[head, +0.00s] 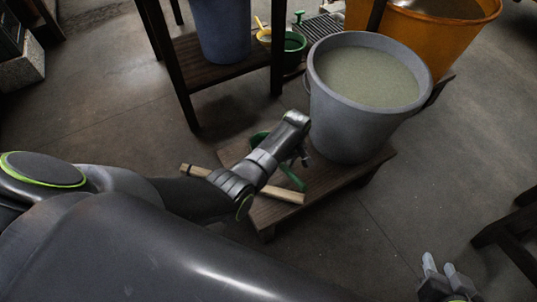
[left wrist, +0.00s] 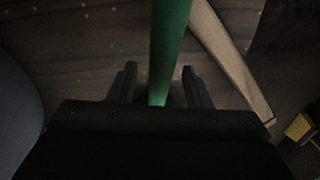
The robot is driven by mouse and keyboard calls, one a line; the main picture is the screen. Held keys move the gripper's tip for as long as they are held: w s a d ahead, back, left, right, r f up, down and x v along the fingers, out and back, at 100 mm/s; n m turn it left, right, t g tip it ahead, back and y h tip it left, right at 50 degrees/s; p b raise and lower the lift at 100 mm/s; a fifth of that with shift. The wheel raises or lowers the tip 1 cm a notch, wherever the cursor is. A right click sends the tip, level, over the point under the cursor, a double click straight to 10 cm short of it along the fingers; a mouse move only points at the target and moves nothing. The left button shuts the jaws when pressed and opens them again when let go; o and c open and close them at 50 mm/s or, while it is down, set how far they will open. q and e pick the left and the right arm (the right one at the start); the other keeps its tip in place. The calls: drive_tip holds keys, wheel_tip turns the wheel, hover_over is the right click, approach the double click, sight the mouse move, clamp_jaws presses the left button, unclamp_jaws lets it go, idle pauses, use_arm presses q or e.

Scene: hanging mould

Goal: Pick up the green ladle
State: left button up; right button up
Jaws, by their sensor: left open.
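A green ladle (head: 292,177) lies on the low wooden table (head: 275,212), partly hidden by my left arm. Its green handle (left wrist: 171,45) runs down the middle of the left wrist view and passes between the open fingers of my left gripper (left wrist: 159,72). Neither finger appears closed on it. In the head view my left gripper (head: 302,157) is over the table beside the grey bucket, mostly hidden by its own wrist. My right gripper (head: 440,264) is at the lower right, far from the ladle, with its fingers apart and nothing between them.
A grey bucket (head: 335,125) of murky liquid stands beside my left gripper. A wooden stick (head: 287,194) lies by the ladle and shows in the left wrist view (left wrist: 232,65). Behind are an orange tub (head: 445,40), a blue bucket (head: 222,30) and another green bowl (head: 294,43).

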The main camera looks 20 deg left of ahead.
use_arm(q)
drive_tip(key=shift+s+a+f+b, duration=0.1)
drive_tip(key=shift+f+b, duration=0.15)
drive_tip(key=shift+f, duration=0.3)
drive_tip(key=shift+s+a+f+b, duration=0.1)
drive_tip(key=shift+f+b, duration=0.15)
drive_tip(key=shift+f, duration=0.3)
use_arm(e)
drive_tip(key=w+d+r+t+h, duration=0.1)
drive_tip(key=w+r+t, duration=0.3)
drive_tip(key=r, duration=0.3)
drive_tip(key=shift+w+t, duration=0.2)
drive_tip(key=shift+t, duration=0.3)
drive_tip(key=shift+d, duration=0.1)
use_arm(q)
clamp_jaws()
